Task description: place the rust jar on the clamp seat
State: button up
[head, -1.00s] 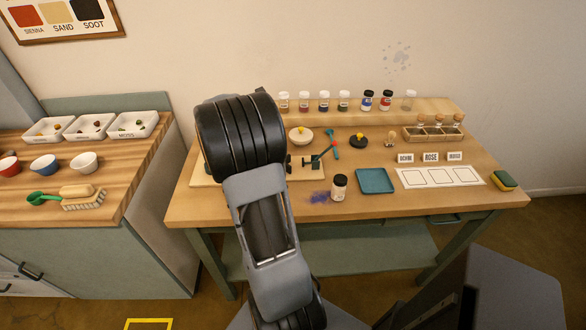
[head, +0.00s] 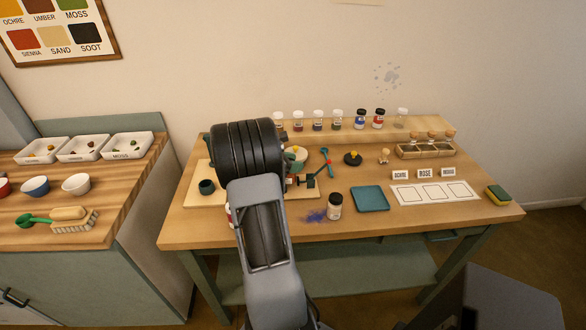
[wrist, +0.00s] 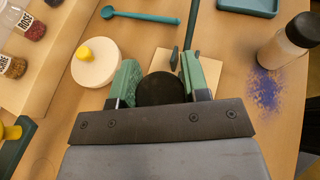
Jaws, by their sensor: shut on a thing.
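My gripper (wrist: 158,82) has green fingers shut on a round, dark-topped thing (wrist: 160,91), seen from above. It fits the rust jar's lid, but the jar's body and label are hidden. The clamp's dark jaws (wrist: 174,59) and pale wooden base (wrist: 166,66) lie just beyond the fingertips in the wrist view. In the head view the clamp (head: 309,181), with its red-tipped lever, shows right of my arm on a wooden board (head: 302,192). I cannot tell whether the held thing touches the base.
A white dish with a yellow knob (wrist: 96,62) is close to the left finger. A dark-lidded jar (head: 334,205) stands by a purple spill (head: 314,216), left of a teal tray (head: 370,199). A teal cup (head: 206,187) is left. Several jars line the back shelf (head: 440,126).

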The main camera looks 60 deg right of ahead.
jog(key=shift+f, duration=1.15)
jog(key=shift+f, duration=0.1)
jog(key=shift+f, duration=0.15)
jog(key=o, duration=1.1)
jog(key=shift+c, duration=0.2)
